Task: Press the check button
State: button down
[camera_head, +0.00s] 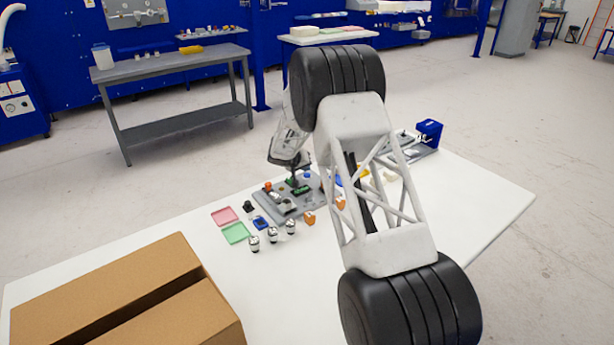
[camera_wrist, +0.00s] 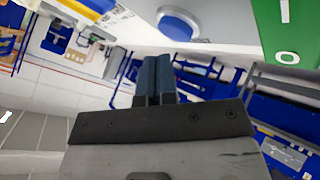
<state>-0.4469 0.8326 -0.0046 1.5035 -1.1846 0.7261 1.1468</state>
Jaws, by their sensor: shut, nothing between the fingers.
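A grey test station (camera_head: 262,212) stands on the white table, with small parts and controls on it. A round blue button in a pale ring (camera_wrist: 180,24) is at the top of the wrist view, and I take it for the check button. A small blue spot, probably the same button (camera_head: 307,175), shows at the station's far side in the head view. My gripper (camera_wrist: 160,62) is shut and empty, its two dark blue fingers together just below the button in the wrist picture. In the head view my gripper (camera_head: 293,181) is over the station. Contact with the button cannot be told.
A green panel marked I and O (camera_wrist: 288,30) is right of the button. A pink tray (camera_head: 225,216), a green tray (camera_head: 236,233) and small cylinders (camera_head: 272,234) lie near the station. A cardboard box (camera_head: 110,285) fills the table's left. The table's right (camera_head: 480,200) is clear.

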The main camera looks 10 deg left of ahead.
aim_at(306, 175)
jog(key=shift+f, duration=0.85)
dwell(1.6)
jog(key=shift+r, duration=0.85)
jog(key=shift+r, duration=0.1)
jog(key=shift+r, duration=2.4)
